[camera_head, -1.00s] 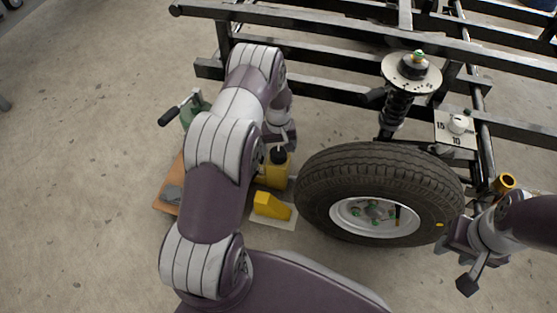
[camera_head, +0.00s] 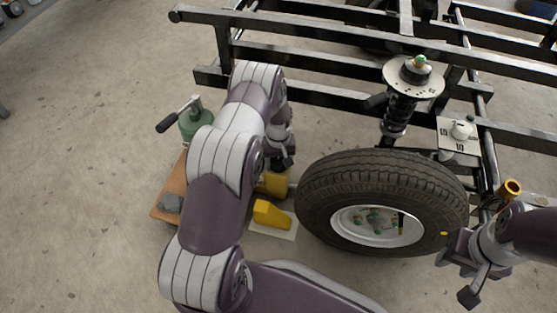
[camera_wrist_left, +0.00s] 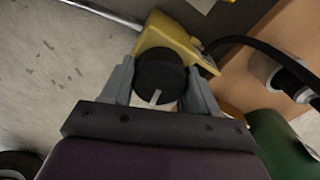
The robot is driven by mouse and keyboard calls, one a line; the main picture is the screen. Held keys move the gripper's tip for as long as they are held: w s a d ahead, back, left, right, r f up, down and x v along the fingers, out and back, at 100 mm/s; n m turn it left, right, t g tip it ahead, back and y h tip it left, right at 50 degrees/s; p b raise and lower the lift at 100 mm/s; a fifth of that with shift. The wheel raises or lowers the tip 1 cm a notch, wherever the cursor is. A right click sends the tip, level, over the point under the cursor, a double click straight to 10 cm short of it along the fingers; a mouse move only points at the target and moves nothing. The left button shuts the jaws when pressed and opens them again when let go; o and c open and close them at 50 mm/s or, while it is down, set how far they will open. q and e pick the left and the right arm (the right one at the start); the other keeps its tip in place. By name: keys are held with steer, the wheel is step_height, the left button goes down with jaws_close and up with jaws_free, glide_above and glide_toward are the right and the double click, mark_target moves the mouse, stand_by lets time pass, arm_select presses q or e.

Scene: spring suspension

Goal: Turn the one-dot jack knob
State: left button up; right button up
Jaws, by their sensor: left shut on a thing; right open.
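A yellow jack (camera_head: 275,183) stands on the floor left of the tire; it also shows in the left wrist view (camera_wrist_left: 165,38). Its round black knob (camera_wrist_left: 160,80), with a pale line on top, sits between my left fingers in that view. My left gripper (camera_head: 283,160) is over the jack, pointing down and shut on the knob, which is mostly hidden in the head view. I see no dot marking. My right gripper (camera_head: 456,276) is open and empty, right of the tire.
The tire (camera_head: 330,170) stands close to the right of the jack. A yellow wedge (camera_head: 270,214) lies on a pale plate in front. A green bottle jack (camera_head: 196,122) with a handle stands left, by a wooden board (camera_head: 165,203). The black frame (camera_head: 330,35) spans the back.

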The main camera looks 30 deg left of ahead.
arm_select(q)
steer(key=shift+r+m+p, duration=0.2)
steer(key=shift+m+p, duration=0.9)
steer(key=shift+m, duration=0.1)
steer(key=m+p, duration=0.2)
steer(key=m, duration=0.1)
steer(key=shift+s+f+m, duration=0.1)
steer(key=shift+m, duration=0.2)
steer(key=m+p, duration=0.1)
steer(key=m, duration=0.2)
steer(key=shift+m, duration=0.4)
steer(key=m+p, duration=0.1)
steer(key=m, duration=0.3)
steer(key=shift+f, duration=0.1)
steer(key=m+p, duration=0.1)
steer(key=m, duration=0.4)
steer(key=shift+m, duration=0.4)
steer(key=m, duration=0.4)
steer(key=shift+a+m, duration=0.1)
steer(key=shift+m, duration=0.2)
steer(key=m, duration=0.4)
steer(key=shift+m+p, duration=0.3)
steer(key=shift+p, duration=0.05)
steer(key=shift+m, duration=2.2)
steer(key=shift+w, duration=0.2)
